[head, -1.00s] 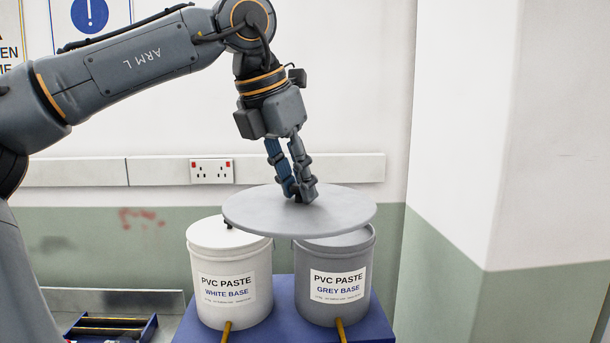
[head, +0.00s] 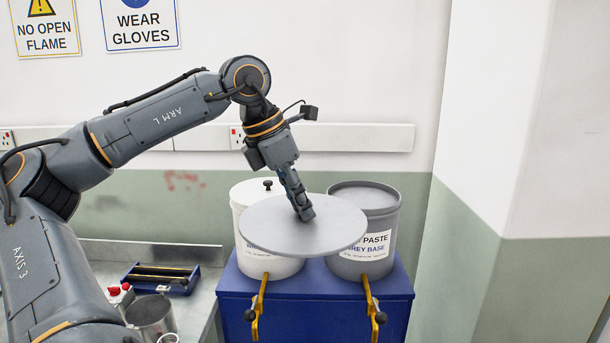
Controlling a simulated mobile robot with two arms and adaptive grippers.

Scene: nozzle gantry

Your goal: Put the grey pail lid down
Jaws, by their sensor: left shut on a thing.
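The grey pail lid (head: 335,222) is a flat grey disc. My left gripper (head: 305,214) is shut on it near its middle and hides the grip point. The lid hangs in front of the two pails and covers part of each. The grey pail (head: 372,198), labelled grey base, stands open at the right, with grey paste showing inside its rim. The white pail (head: 253,194) at the left has its white lid with a dark knob on. My right gripper does not show.
Both pails stand on a blue cabinet (head: 312,300) with yellow clamps (head: 258,305) at the front. A steel bench at the left holds a blue tray (head: 165,278), a metal pot (head: 152,315) and a red-topped item (head: 120,291). A wall corner stands at the right.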

